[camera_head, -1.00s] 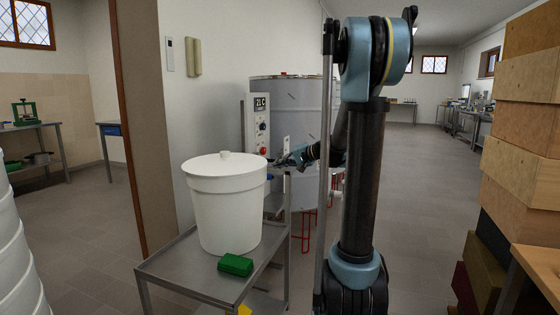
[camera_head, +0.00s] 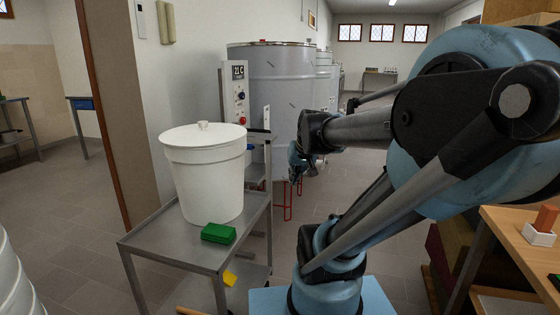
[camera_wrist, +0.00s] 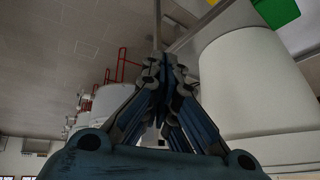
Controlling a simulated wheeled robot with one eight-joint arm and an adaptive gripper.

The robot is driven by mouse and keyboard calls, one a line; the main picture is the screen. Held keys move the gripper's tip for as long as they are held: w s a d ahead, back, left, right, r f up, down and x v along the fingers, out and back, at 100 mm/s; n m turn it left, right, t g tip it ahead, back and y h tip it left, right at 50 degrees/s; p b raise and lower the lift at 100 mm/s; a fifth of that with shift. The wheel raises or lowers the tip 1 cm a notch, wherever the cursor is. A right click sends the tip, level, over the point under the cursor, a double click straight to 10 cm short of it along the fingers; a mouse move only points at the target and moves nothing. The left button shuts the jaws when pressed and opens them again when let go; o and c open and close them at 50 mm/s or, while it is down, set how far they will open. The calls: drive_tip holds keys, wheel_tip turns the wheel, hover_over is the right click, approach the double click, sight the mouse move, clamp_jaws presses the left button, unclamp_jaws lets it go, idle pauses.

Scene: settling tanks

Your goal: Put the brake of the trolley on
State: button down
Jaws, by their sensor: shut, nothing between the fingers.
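The trolley (camera_head: 178,248) is a grey metal table on legs at the lower left of the head view. It has a lower shelf (camera_head: 245,280). A small yellow piece (camera_head: 230,278) shows low at its near side; I cannot tell whether it is the brake. Part of the trolley's frame (camera_wrist: 196,28) also shows at the top of the wrist view. My gripper (camera_head: 293,176) is shut and empty, to the right of the trolley and apart from it. Its closed fingers show in the wrist view (camera_wrist: 160,68).
A white lidded bucket (camera_head: 207,180) and a green box (camera_head: 218,233) stand on the trolley top. A large grey tank (camera_head: 280,95) and a control box (camera_head: 236,92) stand behind. A wooden table (camera_head: 520,235) is at the right. The floor behind my arm is open.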

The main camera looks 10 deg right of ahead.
drive_tip(key=s+d+f+g, duration=0.1)
drive_tip(key=s+f+g, duration=0.1)
drive_tip(key=s+f, duration=0.3)
drive_tip(key=s+d+f+g+h, duration=0.1)
drive_tip(key=s+f, duration=0.4)
drive_tip(key=s, duration=0.5)
drive_tip(key=shift+s+d+n+g, duration=0.25)
drive_tip(key=shift+d+n+g, duration=0.05)
drive_tip(key=shift+n+g, duration=0.1)
drive_tip(key=shift+w+d+f, duration=0.25)
drive_tip(key=shift+w+d, duration=0.05)
drive_tip(key=shift+w, duration=0.15)
drive_tip(key=shift+s, duration=0.1)
